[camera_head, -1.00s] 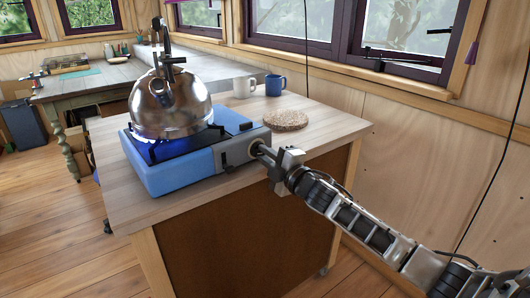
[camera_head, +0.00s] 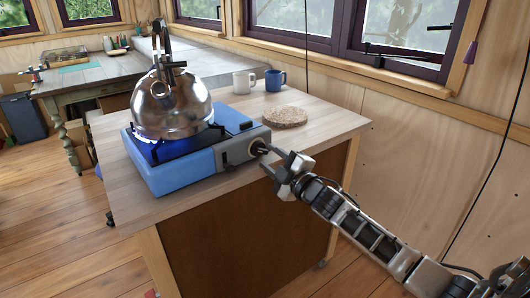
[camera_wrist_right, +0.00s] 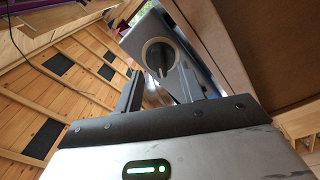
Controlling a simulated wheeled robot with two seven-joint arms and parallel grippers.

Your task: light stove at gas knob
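The blue gas stove (camera_head: 180,178) stands on the small wooden counter with a shiny kettle (camera_head: 172,106) on top. A blue flame glows under the kettle. The round gas knob (camera_head: 257,148) is on the stove's grey front panel. In the right wrist view the knob (camera_wrist_right: 160,57) shows beyond the fingers, its dark grip bar close to upright. My right gripper (camera_head: 270,160) is just in front of the knob, a little apart from it. Its two fingers (camera_wrist_right: 158,88) are spread with nothing between them. My left gripper is not in view.
A white mug (camera_head: 244,82), a blue mug (camera_head: 275,82) and a round cork mat (camera_head: 285,117) are on the counter (camera_head: 330,120) behind the stove. A plywood wall with windows is close on the right. Open floor lies at the left.

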